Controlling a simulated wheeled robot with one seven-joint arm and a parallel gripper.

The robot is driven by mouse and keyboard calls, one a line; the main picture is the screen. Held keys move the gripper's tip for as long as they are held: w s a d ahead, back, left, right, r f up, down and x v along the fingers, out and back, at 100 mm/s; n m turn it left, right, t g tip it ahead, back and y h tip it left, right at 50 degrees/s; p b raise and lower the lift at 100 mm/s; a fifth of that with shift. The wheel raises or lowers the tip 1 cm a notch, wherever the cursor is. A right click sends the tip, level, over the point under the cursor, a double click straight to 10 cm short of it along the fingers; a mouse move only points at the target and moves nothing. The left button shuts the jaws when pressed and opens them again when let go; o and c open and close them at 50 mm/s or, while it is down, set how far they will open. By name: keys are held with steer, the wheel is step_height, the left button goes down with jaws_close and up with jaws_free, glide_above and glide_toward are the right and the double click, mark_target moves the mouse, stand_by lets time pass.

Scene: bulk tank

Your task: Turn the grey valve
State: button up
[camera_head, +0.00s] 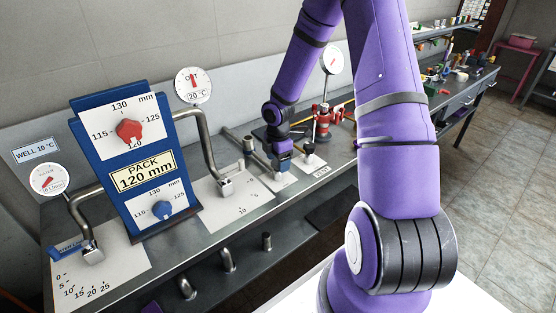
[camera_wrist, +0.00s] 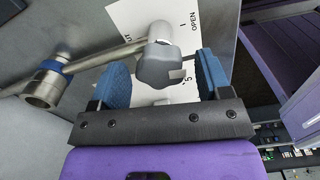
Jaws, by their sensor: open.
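The grey valve (camera_wrist: 158,68) shows in the wrist view as a lobed grey knob above a white card (camera_wrist: 126,22) marked OPEN. My gripper (camera_wrist: 165,66) is open, with one blue finger on each side of the knob. A gap shows between the knob and the right finger; I cannot tell whether the left finger touches it. In the head view my gripper (camera_head: 282,160) points down over a small white card (camera_head: 282,181) on the bench, and it hides most of the valve there.
A bent pipe (camera_head: 212,150) and the blue PACK panel (camera_head: 115,160) stand to the left. In the wrist view a pipe with a metal collar (camera_wrist: 42,90) lies left.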

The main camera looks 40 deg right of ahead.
step_height(320, 180, up, 11)
stand_by(0.5)
steer(key=shift+f, duration=0.1)
stand_by(0.3)
steer(key=s+a+r+m+t+h, duration=0.1)
steer(key=s+a+r+m, duration=0.25)
steer(key=r, duration=0.25)
steer(key=s+a+r+m+h, duration=0.1)
steer(key=s+a+r+m, duration=0.2)
steer(key=r, duration=0.4)
steer(key=s+a+r+m+t, duration=0.1)
steer(key=s+a+r+m, duration=0.15)
steer(key=s+r, duration=0.3)
steer(key=s+a+r+m+t+y, duration=0.1)
steer(key=s+a+r+m, duration=0.1)
steer(key=s+r+m, duration=0.2)
steer(key=s+a+r+m+t+y, duration=0.1)
steer(key=s+a+r+m+t, duration=0.1)
steer(key=s, duration=0.8)
steer(key=shift+s+a+r+m, duration=0.15)
steer(key=shift+s+r+m, duration=0.1)
steer(key=shift+r+m, duration=0.7)
steer(key=shift+c, duration=0.2)
